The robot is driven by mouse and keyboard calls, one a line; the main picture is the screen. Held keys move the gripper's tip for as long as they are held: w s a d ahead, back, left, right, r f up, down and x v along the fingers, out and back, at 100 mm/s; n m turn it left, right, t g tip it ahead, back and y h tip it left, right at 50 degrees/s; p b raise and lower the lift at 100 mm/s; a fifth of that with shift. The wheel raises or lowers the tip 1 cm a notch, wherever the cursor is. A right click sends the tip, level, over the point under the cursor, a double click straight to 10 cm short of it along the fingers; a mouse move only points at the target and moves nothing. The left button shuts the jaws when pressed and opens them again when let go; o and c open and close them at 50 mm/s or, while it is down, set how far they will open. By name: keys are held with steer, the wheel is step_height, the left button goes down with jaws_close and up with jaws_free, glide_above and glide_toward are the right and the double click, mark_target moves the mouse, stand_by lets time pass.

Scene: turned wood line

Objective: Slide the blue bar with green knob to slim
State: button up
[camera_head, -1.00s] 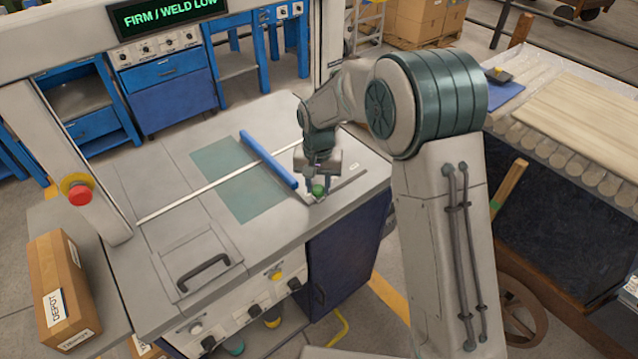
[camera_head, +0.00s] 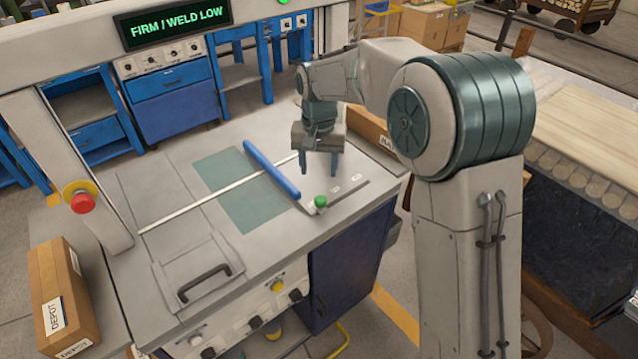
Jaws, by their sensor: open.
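The blue bar (camera_head: 271,169) lies slantwise across the grey machine top, along the right part of a teal patch (camera_head: 230,182). The green knob (camera_head: 320,201) stands by the bar's near end, at the near left end of a dark grey scale strip (camera_head: 349,190). Small white labels lie along the strip, one close to the knob; their words are too small to read. My gripper (camera_head: 320,173) is open and empty, pointing down, above and behind the knob and apart from it.
A display (camera_head: 176,22) on the overhead frame reads "FIRM / WELD LOW". A thin pale rod (camera_head: 215,196) crosses the machine top under the bar. A lidded panel with a black handle (camera_head: 203,283) is at the front left. A red button (camera_head: 82,203) is on the left post.

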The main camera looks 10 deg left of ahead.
step_height(320, 180, up, 4)
steer(key=shift+f, duration=0.1)
stand_by(0.5)
steer(key=s+d+r+t, duration=0.1)
steer(key=s+d+r, duration=0.1)
steer(key=s+d, duration=0.35)
steer(key=s+d+r, duration=0.2)
steer(key=s+d, duration=0.1)
steer(key=d, duration=0.6)
steer(key=s+d+f+t, duration=0.1)
steer(key=s+d+f, duration=0.2)
steer(key=s+d, duration=0.7)
steer(key=s, duration=0.5)
steer(key=shift+d+f+m+t, duration=0.15)
steer(key=shift+d+m+t, duration=0.05)
steer(key=shift+m+t, duration=0.2)
steer(key=c, duration=0.3)
steer(key=shift+w+a, duration=0.1)
steer(key=shift+c, duration=0.2)
